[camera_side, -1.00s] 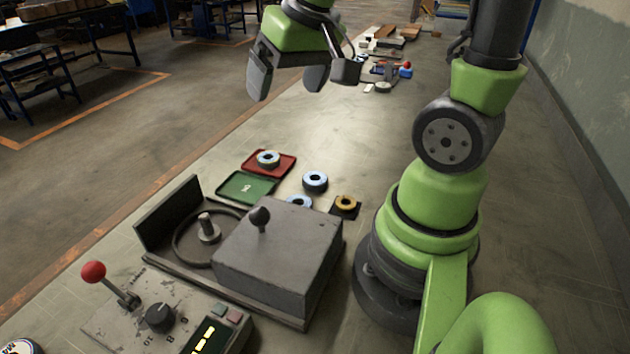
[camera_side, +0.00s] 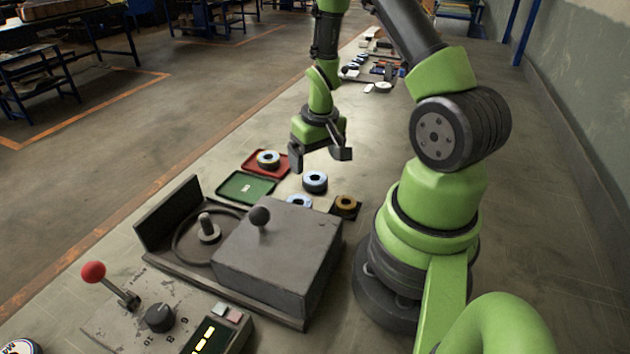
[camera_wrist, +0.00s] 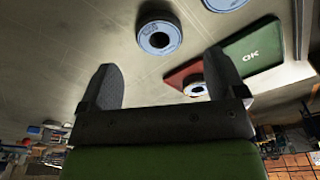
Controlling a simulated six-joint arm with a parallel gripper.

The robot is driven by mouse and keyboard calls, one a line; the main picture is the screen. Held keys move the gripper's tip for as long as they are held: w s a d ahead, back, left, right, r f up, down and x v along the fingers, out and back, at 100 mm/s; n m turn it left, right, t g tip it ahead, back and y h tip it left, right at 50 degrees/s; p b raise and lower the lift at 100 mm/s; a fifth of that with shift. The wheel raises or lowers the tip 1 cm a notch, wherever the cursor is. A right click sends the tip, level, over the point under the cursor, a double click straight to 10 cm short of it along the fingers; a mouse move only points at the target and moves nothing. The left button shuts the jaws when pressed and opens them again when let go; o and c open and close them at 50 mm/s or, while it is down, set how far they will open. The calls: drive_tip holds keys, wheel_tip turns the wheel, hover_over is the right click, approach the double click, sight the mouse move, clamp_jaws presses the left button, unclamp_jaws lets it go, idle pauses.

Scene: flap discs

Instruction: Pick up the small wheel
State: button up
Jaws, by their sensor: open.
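Several flap-disc wheels lie on the bench. One with a pale blue face (camera_side: 315,181) lies on bare bench; the wrist view shows it (camera_wrist: 158,36) ahead of and between my fingers. Another (camera_side: 268,158) sits on a red tray (camera_side: 284,168); in the wrist view my right finger partly hides it. A third blue-faced wheel (camera_side: 299,201) is partly hidden behind the grey box. A yellow-brown wheel (camera_side: 346,202) sits on a dark pad. I cannot tell for sure which is the small wheel. My gripper (camera_side: 320,157) is open and empty, above the wheels and touching none.
A green tray (camera_side: 246,187) marked OK (camera_wrist: 250,56) lies beside the red tray. A grey machine box (camera_side: 275,252) with a knob and an upright spindle (camera_side: 207,231) stands in front. A control panel with a red-knobbed lever (camera_side: 93,272) is nearer.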

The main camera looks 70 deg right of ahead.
sight(315, 174)
drive_tip(key=shift+w+d+f, duration=0.1)
drive_tip(key=shift+f, duration=1.2)
drive_tip(key=shift+w+d+f, duration=0.1)
drive_tip(key=shift+f, duration=1.2)
drive_tip(key=c, duration=1.1)
drive_tip(key=shift+o, duration=0.2)
drive_tip(key=shift+r, duration=0.15)
